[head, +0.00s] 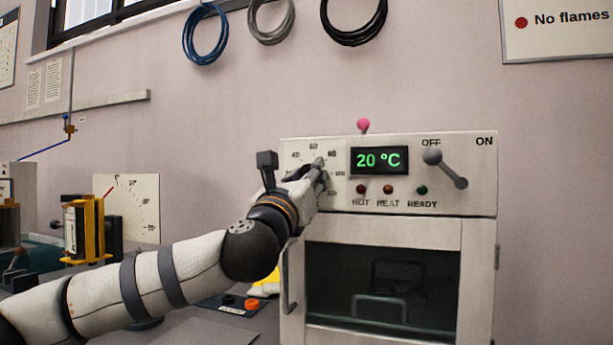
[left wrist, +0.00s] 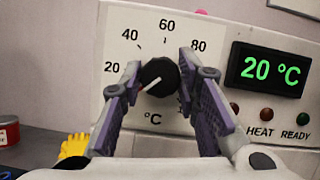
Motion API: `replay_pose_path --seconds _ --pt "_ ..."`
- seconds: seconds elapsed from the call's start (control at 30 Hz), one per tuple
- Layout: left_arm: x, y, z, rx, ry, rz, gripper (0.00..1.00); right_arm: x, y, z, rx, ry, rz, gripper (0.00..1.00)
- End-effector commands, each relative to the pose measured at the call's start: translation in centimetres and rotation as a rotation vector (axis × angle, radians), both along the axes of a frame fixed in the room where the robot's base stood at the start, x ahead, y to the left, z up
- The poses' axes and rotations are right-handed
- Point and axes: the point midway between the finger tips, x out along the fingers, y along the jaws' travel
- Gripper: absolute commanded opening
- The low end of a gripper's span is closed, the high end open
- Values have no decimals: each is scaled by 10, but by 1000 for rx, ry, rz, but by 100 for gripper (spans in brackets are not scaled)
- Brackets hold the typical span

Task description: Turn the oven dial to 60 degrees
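The oven (head: 398,228) has a control panel with a temperature scale and a display (head: 379,160) reading 20 °C. The black dial (left wrist: 160,77) is clear in the left wrist view; its pale pointer is directed to the lower left, below the 20 mark. The 40, 60 and 80 marks are above it. My left gripper (left wrist: 161,66) is open, with one finger on either side of the dial. The left finger is very close to the dial; I cannot tell whether it touches. In the head view the left gripper (head: 317,171) hides the dial. My right gripper is not in view.
A lever switch (head: 446,168) has its knob near OFF. Indicator lamps (head: 388,189) sit under the display, and a pink ball (head: 363,125) is above the panel. The oven door is closed.

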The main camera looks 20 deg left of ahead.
Motion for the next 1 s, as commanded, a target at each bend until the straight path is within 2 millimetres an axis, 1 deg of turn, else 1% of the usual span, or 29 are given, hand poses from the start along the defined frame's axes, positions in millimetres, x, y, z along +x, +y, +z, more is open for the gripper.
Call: replay_pose_path --seconds 0.03,0.07,0.27,0.47,0.67,1.0 --pt "0 0 0 0 0 0 4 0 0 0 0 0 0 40" --pt "0 0 0 0 0 0 1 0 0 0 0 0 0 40" --pt "0 0 0 8 0 0 1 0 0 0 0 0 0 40" --pt "0 1 0 70 -2 1 1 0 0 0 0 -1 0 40" --pt "-1 2 1 213 -8 1 1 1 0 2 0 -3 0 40" --pt "-1 3 4 534 -20 1 1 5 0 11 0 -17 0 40"
